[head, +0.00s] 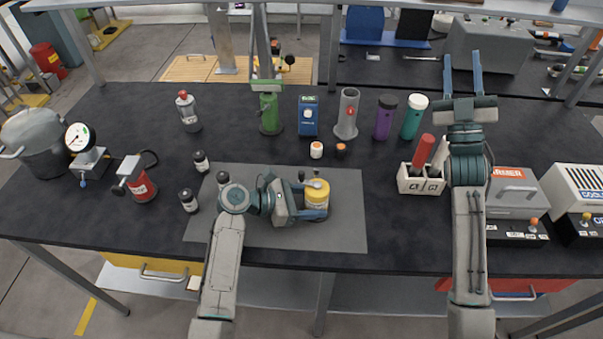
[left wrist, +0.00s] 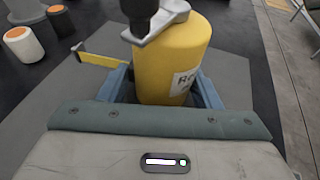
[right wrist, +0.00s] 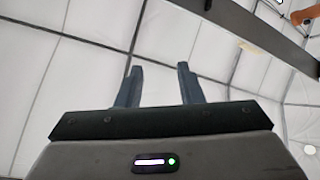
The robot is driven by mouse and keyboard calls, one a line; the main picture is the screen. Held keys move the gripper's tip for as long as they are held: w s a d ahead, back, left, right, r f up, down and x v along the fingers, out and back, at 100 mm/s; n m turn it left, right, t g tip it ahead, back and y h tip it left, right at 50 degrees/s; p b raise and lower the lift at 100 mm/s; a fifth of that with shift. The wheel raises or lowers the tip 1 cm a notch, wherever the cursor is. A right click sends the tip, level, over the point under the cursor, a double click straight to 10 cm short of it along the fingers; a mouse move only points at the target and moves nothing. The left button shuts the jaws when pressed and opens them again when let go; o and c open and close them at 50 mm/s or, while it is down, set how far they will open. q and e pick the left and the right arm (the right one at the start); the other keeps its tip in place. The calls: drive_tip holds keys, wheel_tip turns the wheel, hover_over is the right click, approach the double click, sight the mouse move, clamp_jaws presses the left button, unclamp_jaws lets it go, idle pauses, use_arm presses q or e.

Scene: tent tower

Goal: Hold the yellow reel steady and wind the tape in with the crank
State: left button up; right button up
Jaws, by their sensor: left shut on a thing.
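The yellow reel (head: 316,194) stands on the grey mat, right of the mat's middle. A crank (left wrist: 160,22) with a grey arm and a dark knob sits on its top. A short length of yellow tape (left wrist: 97,59) sticks out of the reel's left side in the left wrist view. My left gripper (head: 317,205) is shut around the reel's body, with one blue finger on each side; the reel (left wrist: 180,60) fills the jaws in the left wrist view. My right gripper (head: 462,72) is raised over the table's right part, fingers apart and empty, far from the reel; its open fingers (right wrist: 158,85) also show in the right wrist view.
The grey mat (head: 350,225) has free room right of the reel. Two small capped jars (head: 316,150) stand behind it. Several bottles and canisters line the back. A white divided holder (head: 410,182) with red-handled things stands beneath my right arm. Heater boxes (head: 515,200) fill the right end.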

sight(302, 181)
drive_tip(key=w+f+m+g+h, duration=0.1)
drive_tip(key=w+m+g+h, duration=0.25)
drive_tip(key=w+m, duration=0.2)
drive_tip(key=a+f+n+g+y, duration=0.3)
drive_tip(key=a+f+g+y, duration=0.3)
drive_tip(key=a+g+y, duration=0.2)
drive_tip(key=s+a+f+n+g+y, duration=0.4)
drive_tip(key=s+a+f+n+g, duration=0.15)
drive_tip(key=f+g, duration=0.3)
drive_tip(key=s+a+f+n+g+y, duration=0.4)
drive_tip(key=s+f+n+g, duration=0.2)
drive_tip(key=f+g, duration=0.25)
drive_tip(key=a, duration=0.8)
drive_tip(key=s+a, duration=0.1)
drive_tip(key=a, duration=0.3)
drive_tip(key=shift+f, duration=0.15)
drive_tip(key=shift+d, duration=0.1)
clamp_jaws()
